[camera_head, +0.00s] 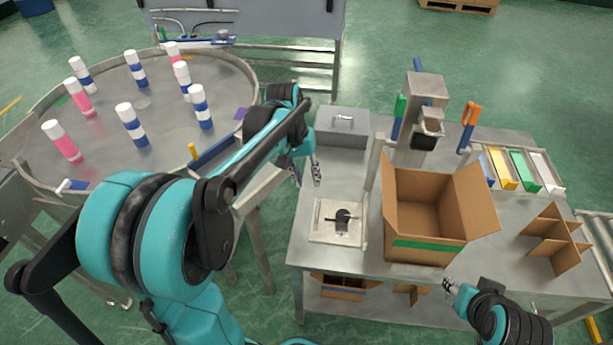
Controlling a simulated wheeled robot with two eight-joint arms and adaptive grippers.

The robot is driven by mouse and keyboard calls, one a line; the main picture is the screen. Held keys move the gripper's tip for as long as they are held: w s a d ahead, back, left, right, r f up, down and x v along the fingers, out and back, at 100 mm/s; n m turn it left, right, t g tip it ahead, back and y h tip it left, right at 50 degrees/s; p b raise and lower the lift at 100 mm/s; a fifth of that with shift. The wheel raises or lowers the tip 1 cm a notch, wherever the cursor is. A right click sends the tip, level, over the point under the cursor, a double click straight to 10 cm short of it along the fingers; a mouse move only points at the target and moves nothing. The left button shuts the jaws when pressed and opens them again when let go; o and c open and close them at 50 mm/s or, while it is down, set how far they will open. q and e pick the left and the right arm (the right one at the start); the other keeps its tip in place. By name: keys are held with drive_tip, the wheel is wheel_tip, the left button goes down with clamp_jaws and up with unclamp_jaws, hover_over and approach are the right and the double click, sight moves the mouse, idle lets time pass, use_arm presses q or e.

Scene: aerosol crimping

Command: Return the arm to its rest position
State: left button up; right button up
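My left arm reaches in from the left, across the gap between the round table and the workbench. Its gripper (306,172) hangs at the bench's left edge, beside the grey box, with its two fingers apart and nothing visible between them. My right gripper (449,286) shows at the lower right, in front of the bench's front edge and below the cardboard box. It is small in the view, and I cannot tell whether its fingers are apart.
The round metal table (185,160) holds several pink and blue-striped cans. The workbench (345,258) carries a grey lidded box (342,128), a crimping machine (425,88), a square fixture plate (322,226), an open cardboard box (425,220), a cardboard divider (555,238) and coloured bins (525,170).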

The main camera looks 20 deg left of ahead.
use_arm(q)
drive_tip(key=shift+s+r, duration=0.1)
drive_tip(key=shift+r, duration=0.05)
idle(0.4)
drive_tip(key=s+d+m+t+y, duration=0.1)
drive_tip(key=s+d+t, duration=0.2)
drive_tip(key=s, duration=0.4)
drive_tip(key=s+d+m+t+y, duration=0.1)
drive_tip(key=s+d+m+t, duration=0.1)
drive_tip(key=s, duration=0.5)
drive_tip(key=shift+s+d+t, duration=0.25)
drive_tip(key=shift+d+t, duration=0.45)
drive_tip(key=shift+t, duration=0.1)
